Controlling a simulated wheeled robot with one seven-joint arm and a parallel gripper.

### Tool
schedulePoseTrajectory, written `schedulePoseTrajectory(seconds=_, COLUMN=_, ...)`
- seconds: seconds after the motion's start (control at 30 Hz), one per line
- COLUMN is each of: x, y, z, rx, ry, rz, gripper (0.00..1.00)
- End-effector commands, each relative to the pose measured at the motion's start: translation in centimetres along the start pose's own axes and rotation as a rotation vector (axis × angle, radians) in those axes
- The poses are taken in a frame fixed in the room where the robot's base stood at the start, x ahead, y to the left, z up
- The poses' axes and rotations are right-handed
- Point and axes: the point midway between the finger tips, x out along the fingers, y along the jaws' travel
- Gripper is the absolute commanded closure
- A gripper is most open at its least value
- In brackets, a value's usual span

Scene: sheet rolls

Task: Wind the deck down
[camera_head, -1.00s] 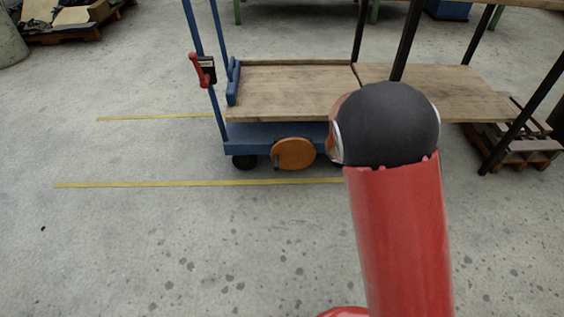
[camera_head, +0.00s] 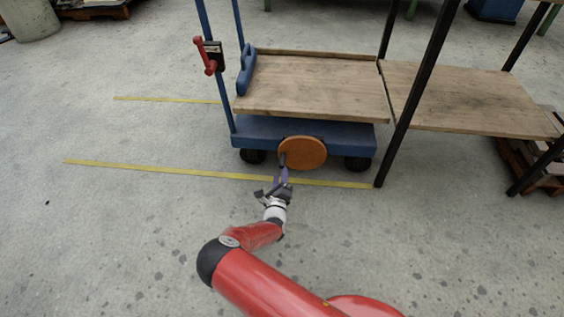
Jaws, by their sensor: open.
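A blue trolley (camera_head: 345,134) on black wheels carries a wooden deck (camera_head: 310,88) with a blue handle-like piece (camera_head: 246,70) at its left edge. An orange handwheel (camera_head: 303,153) is on the trolley's front side, with a dark crank knob (camera_head: 283,159) at its left rim. My gripper (camera_head: 283,178) is open just below the knob, its fingers pointing up toward it. I cannot tell whether a finger touches the knob. A red lever (camera_head: 205,55) on a dark box is fixed to the trolley's left blue post.
A wooden shelf (camera_head: 460,97) on black legs (camera_head: 420,90) adjoins the deck's right side. One leg stands close right of the trolley. Yellow lines (camera_head: 150,168) mark the floor. The floor at left is clear. A pallet (camera_head: 540,165) lies at right.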

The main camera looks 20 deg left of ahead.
Motion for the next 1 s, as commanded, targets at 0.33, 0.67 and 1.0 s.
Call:
schedulePoseTrajectory(seconds=0.33, x=5.3, y=0.0, z=-0.2, rx=0.004, ry=0.003, rz=-0.004, gripper=0.59)
schedulePoseTrajectory(seconds=0.67, x=7.4, y=-0.2, z=-0.2, rx=0.003, ry=0.005, rz=-0.003, gripper=0.59)
schedulePoseTrajectory(seconds=1.0, x=7.4, y=-0.2, z=-0.1, rx=0.004, ry=0.005, rz=-0.004, gripper=0.81)
